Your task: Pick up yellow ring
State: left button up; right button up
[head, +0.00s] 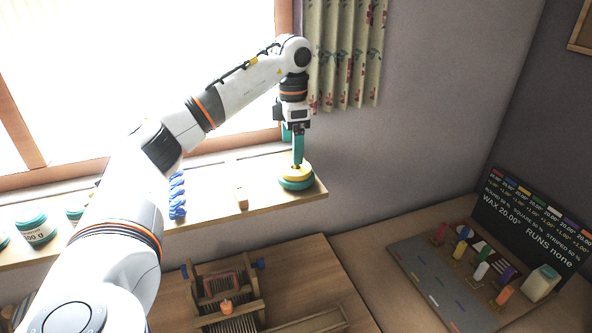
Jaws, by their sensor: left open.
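A yellow ring (284,171) lies on top of a stack with teal and pale layers (297,184) near the right end of the window-side shelf. My left gripper (297,163) points down with its teal fingers at the top of this stack. It is open, and its fingertips are at or just above the yellow ring; I cannot tell if they touch it. The fingers hide part of the ring's middle. My right gripper is not in view.
The shelf (216,204) also holds a blue twisted object (177,195), a small wooden block (242,198) and teal-lidded jars (36,228). Below, a wooden loom-like frame (225,296) stands on a table. At right are a grey board (440,283) with coloured pegs and a black sign (530,215).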

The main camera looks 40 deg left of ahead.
aim_at(291, 162)
pick_arm(q)
jog(key=shift+a+f, duration=0.1)
jog(key=shift+f, duration=0.45)
notch_tip(291, 162, down, 4)
jog(key=p, duration=0.2)
jog(key=shift+a+f+p, duration=0.15)
jog(key=shift+f+p, duration=0.05)
jog(key=shift+p, duration=0.1)
jog(key=shift+w+f, duration=0.1)
jog(key=shift+f, duration=0.2)
jog(key=c, duration=1)
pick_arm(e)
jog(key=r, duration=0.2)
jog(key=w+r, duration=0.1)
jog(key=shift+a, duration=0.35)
